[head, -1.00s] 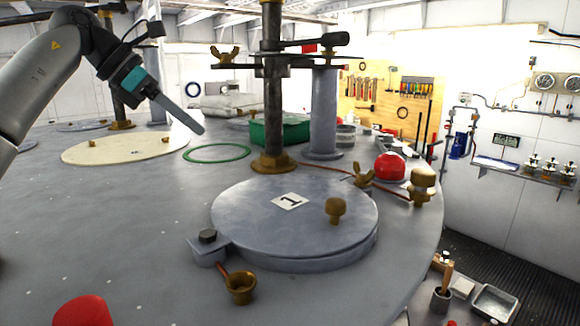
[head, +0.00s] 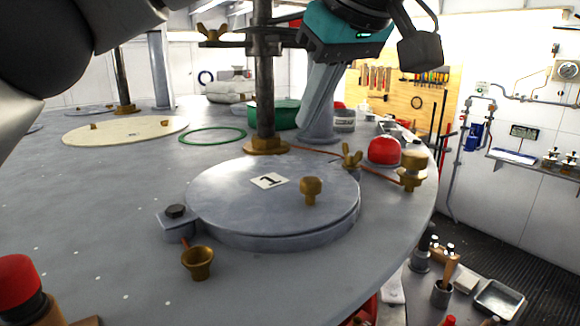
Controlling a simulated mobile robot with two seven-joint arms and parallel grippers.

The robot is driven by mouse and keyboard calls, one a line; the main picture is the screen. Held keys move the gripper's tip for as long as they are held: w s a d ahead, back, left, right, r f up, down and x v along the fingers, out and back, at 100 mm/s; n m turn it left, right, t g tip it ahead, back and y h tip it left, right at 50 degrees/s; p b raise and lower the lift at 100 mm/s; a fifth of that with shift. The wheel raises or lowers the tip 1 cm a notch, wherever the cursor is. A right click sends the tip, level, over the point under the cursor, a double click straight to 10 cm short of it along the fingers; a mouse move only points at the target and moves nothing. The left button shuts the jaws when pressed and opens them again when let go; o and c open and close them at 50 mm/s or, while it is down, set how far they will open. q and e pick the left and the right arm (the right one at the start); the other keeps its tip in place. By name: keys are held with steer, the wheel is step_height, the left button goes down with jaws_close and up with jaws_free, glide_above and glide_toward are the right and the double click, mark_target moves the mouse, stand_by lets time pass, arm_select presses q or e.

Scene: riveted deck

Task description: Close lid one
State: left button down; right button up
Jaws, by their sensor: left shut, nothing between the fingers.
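Lid one (head: 235,203) is a round grey disc with a white tag marked "1" (head: 269,181) and a brass knob (head: 311,188) near its right side. It lies flat on a raised round rim on the grey deck, and I see no clear gap under it. A grey block with a dark bolt (head: 175,212) is at its left edge. A brass wing nut (head: 352,156) is at its far right edge. My right gripper is not in view.
A dark post with a brass foot (head: 266,145) stands just behind the lid. A brass cup (head: 198,263) is at its front left. A red dome (head: 384,151) and brass fitting (head: 412,170) are on the right. A red-capped item (head: 20,280) is at lower left. The left deck is mostly clear.

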arm_select(q)
steer(key=shift+s+d+m+t+y, duration=0.3)
steer(key=shift+s+d+m+y, duration=0.1)
glide_above(302, 197)
steer(key=w+a, duration=0.2)
steer(key=w, duration=0.1)
steer(key=f, duration=0.7)
steer(key=shift+s+d+f, duration=0.1)
steer(key=shift+s+f, duration=0.15)
steer(key=s+d, duration=0.1)
steer(key=s+p, duration=0.1)
steer(key=shift+s+d+f, duration=0.15)
steer(key=shift+s+d, duration=0.15)
steer(key=shift+d, duration=0.1)
steer(key=shift+s+d, duration=0.2)
steer(key=shift+s, duration=0.15)
steer(key=shift+f, duration=0.1)
